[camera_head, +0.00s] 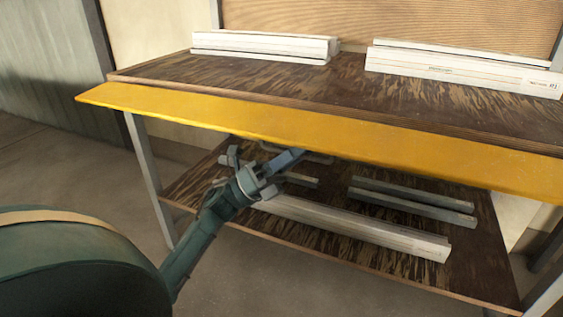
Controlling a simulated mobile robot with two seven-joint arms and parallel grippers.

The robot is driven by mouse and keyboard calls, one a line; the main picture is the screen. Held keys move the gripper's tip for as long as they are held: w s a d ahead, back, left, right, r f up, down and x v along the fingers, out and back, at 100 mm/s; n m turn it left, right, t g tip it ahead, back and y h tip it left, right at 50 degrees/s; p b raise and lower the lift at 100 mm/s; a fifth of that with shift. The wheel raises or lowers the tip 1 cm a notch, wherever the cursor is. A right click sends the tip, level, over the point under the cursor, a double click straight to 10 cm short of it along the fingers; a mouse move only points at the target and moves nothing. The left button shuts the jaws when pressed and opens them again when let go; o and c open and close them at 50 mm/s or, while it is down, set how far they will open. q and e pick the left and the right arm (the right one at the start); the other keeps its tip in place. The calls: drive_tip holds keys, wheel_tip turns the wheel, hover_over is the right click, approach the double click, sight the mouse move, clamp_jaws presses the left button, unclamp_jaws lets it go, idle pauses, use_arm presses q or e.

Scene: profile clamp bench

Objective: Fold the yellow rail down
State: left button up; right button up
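The yellow rail (310,126) is a long flat board along the front edge of the bench top. Its broad face shows, and its left end sticks out towards me past the bench corner. My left gripper (259,161) is just below the rail's front edge, left of the middle. Its two fingers stand apart with nothing seen between them. One fingertip comes close to the rail's lower edge; I cannot tell whether it touches. My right gripper is not in view.
White profiles lie on the bench top (345,73) in two stacks, left (262,46) and right (465,70). The lower shelf (330,245) holds a long white profile (350,227) and several grey bars (412,202). The floor in front is clear.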

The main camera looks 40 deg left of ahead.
use_arm(q)
drive_tip(key=v, duration=1.3)
drive_tip(key=shift+p, duration=0.3)
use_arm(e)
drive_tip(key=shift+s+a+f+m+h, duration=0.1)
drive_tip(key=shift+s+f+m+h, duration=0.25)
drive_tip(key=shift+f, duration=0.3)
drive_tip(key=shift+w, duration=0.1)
